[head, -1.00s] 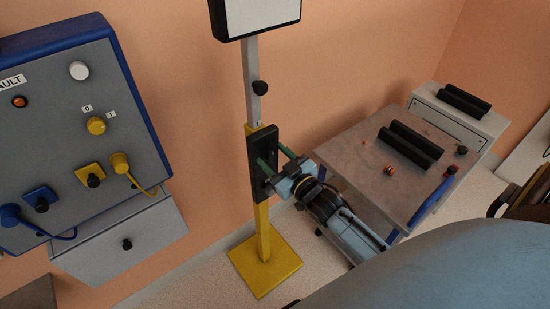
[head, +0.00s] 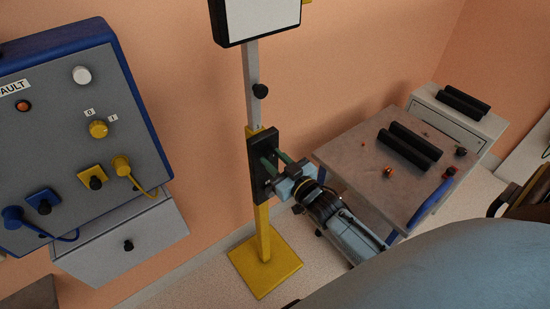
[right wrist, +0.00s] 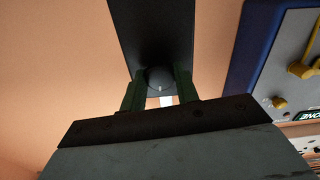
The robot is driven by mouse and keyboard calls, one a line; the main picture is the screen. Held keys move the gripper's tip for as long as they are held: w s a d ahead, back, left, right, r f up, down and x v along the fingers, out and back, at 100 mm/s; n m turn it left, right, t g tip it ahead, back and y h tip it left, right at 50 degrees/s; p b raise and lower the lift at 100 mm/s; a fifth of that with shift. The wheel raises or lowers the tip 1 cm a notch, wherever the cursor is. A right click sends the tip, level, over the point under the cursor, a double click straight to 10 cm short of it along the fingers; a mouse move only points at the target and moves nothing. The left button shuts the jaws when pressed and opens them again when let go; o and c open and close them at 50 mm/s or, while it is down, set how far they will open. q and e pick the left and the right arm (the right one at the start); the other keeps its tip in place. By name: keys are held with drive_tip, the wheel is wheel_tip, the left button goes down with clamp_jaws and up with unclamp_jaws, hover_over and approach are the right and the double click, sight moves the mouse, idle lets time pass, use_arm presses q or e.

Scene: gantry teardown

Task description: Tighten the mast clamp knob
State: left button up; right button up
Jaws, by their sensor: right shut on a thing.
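A yellow-footed mast (head: 262,225) stands against the wall with a black clamp plate (head: 256,150) at mid height. A round dark knob (right wrist: 160,78) with a small pale mark is on the plate in the right wrist view. My right gripper (head: 277,163) reaches the plate from the lower right. Its green fingers (right wrist: 158,88) are on both sides of that knob and shut on it. In the head view the fingers hide the knob. My left gripper is not in view.
Another black knob (head: 260,91) sits higher on the pale upper mast. A fault panel (head: 65,135) with knobs and plugs is at the left, above a grey drawer box (head: 135,238). A table (head: 375,165) with black rollers stands right of the mast.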

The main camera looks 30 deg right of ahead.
drive_tip(key=m+p, duration=0.2)
drive_tip(key=m, duration=0.2)
drive_tip(key=shift+r, duration=0.1)
drive_tip(key=m+p, duration=0.1)
drive_tip(key=m, duration=0.3)
drive_tip(key=shift+m, duration=0.4)
drive_tip(key=m, duration=0.3)
drive_tip(key=shift+m+p, duration=0.3)
drive_tip(key=shift+m, duration=2)
drive_tip(key=o, duration=1)
drive_tip(key=shift+c, duration=0.2)
drive_tip(key=shift+s, duration=0.1)
